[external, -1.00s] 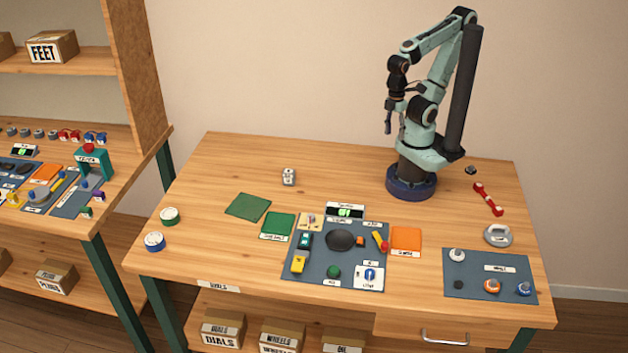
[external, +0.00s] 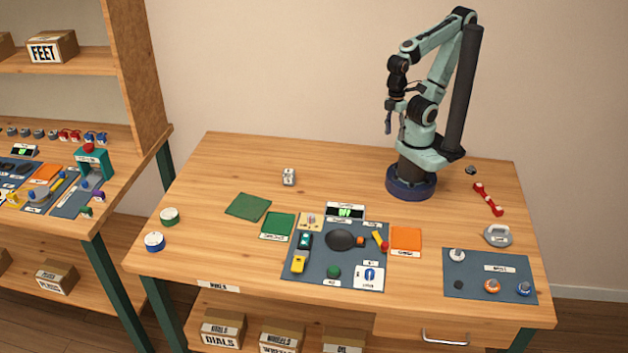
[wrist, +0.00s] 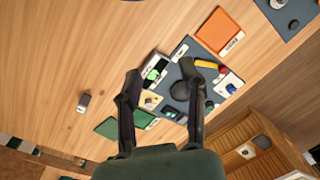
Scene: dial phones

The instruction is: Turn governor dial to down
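A white card with a small blue dial (external: 370,274) lies at the front right corner of the blue-grey mat (external: 316,275). Its lettering is too small to read, so I cannot be sure it is the governor dial. In the wrist view a white card with a blue part (wrist: 229,85) shows at the mat's far right. My gripper (external: 388,127) hangs high near my base, well behind and above the mat, touching nothing. In the wrist view its two fingers (wrist: 163,70) are spread apart with nothing held between them.
On or beside the mat are a black round part (external: 341,240), a yellow block (external: 299,264), a green knob (external: 333,272) and a green-lit display (external: 345,211). An orange square (external: 406,241) and green squares flank it. The left tabletop is mostly clear.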

